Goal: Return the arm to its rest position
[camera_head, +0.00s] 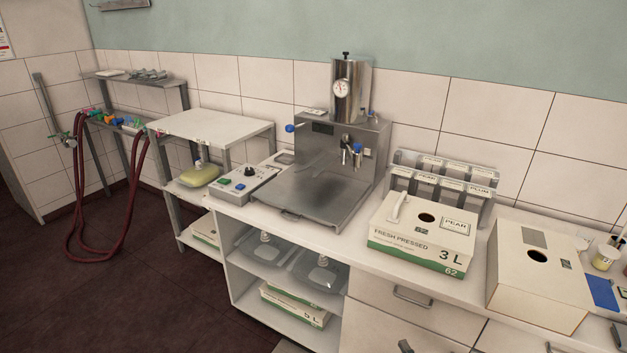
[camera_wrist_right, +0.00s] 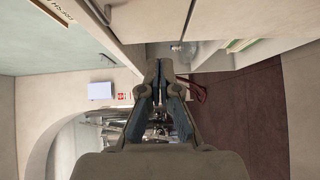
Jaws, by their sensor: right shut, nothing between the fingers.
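My right gripper (camera_wrist_right: 159,70) shows in the right wrist view with its two dark fingers together. It is shut and holds nothing. In that view it hangs in free space, with a cabinet edge above it and the dark red floor to its right. In the head view only small dark pieces show along the bottom edge, and I cannot tell which part is the right gripper. My left gripper is not in view.
A steel filling machine (camera_head: 335,160) stands on the white counter. A pear juice box (camera_head: 422,232) and a plain carton (camera_head: 538,275) stand to its right. A control box (camera_head: 243,185) is left of it. Red hoses (camera_head: 100,215) hang at the far left. The floor in front is clear.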

